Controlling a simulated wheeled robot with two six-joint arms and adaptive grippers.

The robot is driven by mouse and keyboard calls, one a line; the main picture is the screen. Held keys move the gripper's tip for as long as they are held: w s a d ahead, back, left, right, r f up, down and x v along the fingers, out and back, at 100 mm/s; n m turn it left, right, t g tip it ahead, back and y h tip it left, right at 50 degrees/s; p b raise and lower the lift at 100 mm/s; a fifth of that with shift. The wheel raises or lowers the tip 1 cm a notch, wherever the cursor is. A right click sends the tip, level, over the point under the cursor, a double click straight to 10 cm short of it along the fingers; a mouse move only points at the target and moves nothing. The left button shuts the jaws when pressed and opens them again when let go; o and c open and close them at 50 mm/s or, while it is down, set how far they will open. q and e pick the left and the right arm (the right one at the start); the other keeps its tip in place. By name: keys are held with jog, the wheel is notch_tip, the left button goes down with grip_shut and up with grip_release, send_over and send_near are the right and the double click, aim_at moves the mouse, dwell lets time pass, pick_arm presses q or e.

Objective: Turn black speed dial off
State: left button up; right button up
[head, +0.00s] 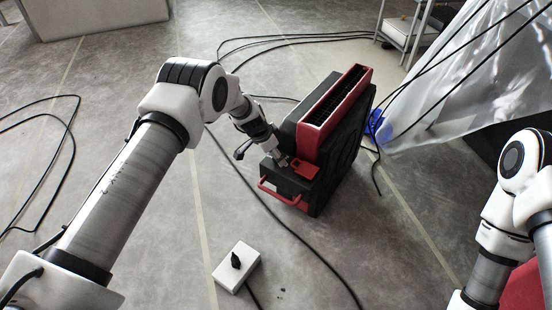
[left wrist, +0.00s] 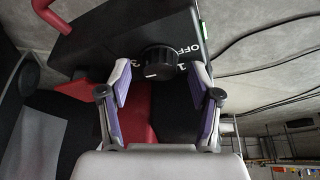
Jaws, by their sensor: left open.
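The black speed dial (left wrist: 158,62) shows in the left wrist view on the black control panel, with a white mark on its face. White "OFF" lettering and a "1" are printed beside it. My left gripper (left wrist: 162,85) is open, its two fingers on either side of the dial's lower part; I cannot tell whether they touch it. In the head view, my left gripper (head: 283,160) is at the near top end of the red and black machine (head: 318,150), and the dial is hidden there. My right arm shows at the right edge, but its gripper is out of view.
Black cables run over the floor around the machine. A translucent plastic sheet (head: 465,85) hangs at the right, with a blue object (head: 375,124) near it.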

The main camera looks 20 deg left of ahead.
pick_arm(q)
jog(key=shift+w+d+f, duration=0.1)
jog(key=shift+f, duration=0.15)
jog(key=c, duration=1.1)
jog(key=shift+c, duration=0.2)
